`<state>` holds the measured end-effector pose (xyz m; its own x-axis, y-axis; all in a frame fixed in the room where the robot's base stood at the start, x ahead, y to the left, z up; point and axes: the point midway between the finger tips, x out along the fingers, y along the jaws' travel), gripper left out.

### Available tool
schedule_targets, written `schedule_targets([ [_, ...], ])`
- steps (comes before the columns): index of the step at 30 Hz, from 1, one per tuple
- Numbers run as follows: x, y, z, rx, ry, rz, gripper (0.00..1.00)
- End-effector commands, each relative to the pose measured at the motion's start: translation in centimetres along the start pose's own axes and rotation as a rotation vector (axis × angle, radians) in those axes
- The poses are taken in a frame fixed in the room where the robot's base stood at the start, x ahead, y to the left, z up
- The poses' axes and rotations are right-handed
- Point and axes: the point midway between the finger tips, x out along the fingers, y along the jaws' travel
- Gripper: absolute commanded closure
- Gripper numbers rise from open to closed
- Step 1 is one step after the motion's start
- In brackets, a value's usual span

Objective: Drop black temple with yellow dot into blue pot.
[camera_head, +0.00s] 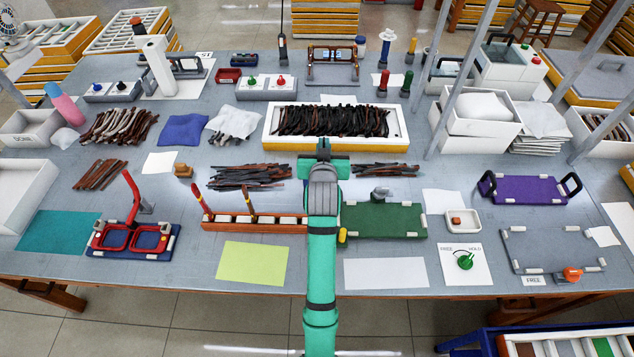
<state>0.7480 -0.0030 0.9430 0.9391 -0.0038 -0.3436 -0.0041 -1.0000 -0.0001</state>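Many thin dark temples (290,121) lie heaped in a long white and yellow tray (398,112) at the middle back. More dark and brown temples (235,178) lie on the table left of my arm, and a smaller group (385,171) lies to its right. No yellow dot can be made out on any temple. A small dark blue container (244,61) stands at the back; I cannot tell whether it is the blue pot. My gripper (323,146) is over the tray's front edge, seen from behind. Its fingers and anything between them are hidden.
A wooden rack (253,226) with upright handled tools stands left of my arm, and a green board (384,221) lies right of it. Red eyeglass frames (132,238) sit in a blue fixture at left. Bottles and stands crowd the back. Bare table shows between the piles.

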Motion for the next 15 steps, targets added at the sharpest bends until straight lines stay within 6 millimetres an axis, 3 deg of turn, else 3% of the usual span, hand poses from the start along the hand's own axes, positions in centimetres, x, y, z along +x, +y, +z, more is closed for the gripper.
schedule_targets([
  [13, 0.25, -0.58, 0.67, -0.003, 0.001, -0.007, 1.00],
  [15, 0.25, -0.55, 0.67, -0.003, 0.001, -0.007, 0.77],
])
